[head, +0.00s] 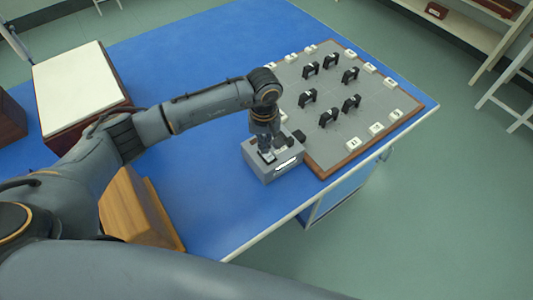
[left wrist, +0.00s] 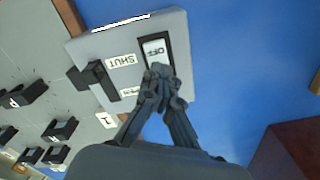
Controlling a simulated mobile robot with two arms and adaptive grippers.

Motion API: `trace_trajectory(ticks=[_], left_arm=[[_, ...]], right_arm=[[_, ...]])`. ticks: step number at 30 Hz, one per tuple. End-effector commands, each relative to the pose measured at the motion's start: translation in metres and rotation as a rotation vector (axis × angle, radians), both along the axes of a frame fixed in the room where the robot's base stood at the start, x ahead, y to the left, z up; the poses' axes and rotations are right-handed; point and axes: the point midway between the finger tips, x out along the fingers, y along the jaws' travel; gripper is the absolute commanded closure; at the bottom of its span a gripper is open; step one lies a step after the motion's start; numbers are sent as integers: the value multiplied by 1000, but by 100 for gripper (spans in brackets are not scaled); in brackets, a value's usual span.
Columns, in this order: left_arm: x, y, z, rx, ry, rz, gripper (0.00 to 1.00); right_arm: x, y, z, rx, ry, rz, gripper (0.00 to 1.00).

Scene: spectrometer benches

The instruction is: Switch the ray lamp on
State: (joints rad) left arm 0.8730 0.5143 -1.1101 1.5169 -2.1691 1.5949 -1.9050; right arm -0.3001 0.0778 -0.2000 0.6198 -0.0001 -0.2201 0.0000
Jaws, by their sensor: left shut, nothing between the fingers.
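The ray lamp (head: 258,168) is a grey box on the blue bench, beside the grey board. Its front has a bright white strip. In the left wrist view the lamp's top (left wrist: 90,46) carries a white rocker switch (left wrist: 154,48) in a black frame, with the word OFF showing. My left gripper (head: 266,154) is shut and empty. Its fingertips (left wrist: 161,72) are at the lower end of the rocker; I cannot tell whether they touch it. My right gripper is not in view.
The wood-edged board (head: 330,145) beside the lamp holds several black holders (head: 308,97) and white tags. A white-topped box (head: 75,82) and a wooden block (head: 135,210) stand at left. The blue bench (head: 215,215) is clear around the lamp's left.

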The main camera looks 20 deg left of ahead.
Motion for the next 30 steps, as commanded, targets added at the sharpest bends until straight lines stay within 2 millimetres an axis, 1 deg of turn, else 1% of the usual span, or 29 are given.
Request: trace_trajectory(ticks=[1,4,8,30], left_arm=[[-2,1,-4,3,4,0,100],[-2,1,-3,3,6,0,100],[-2,1,4,3,6,-1,100],[-1,0,64,2,3,-1,100]], right_arm=[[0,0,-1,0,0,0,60],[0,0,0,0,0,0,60],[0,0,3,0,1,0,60],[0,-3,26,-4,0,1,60]])
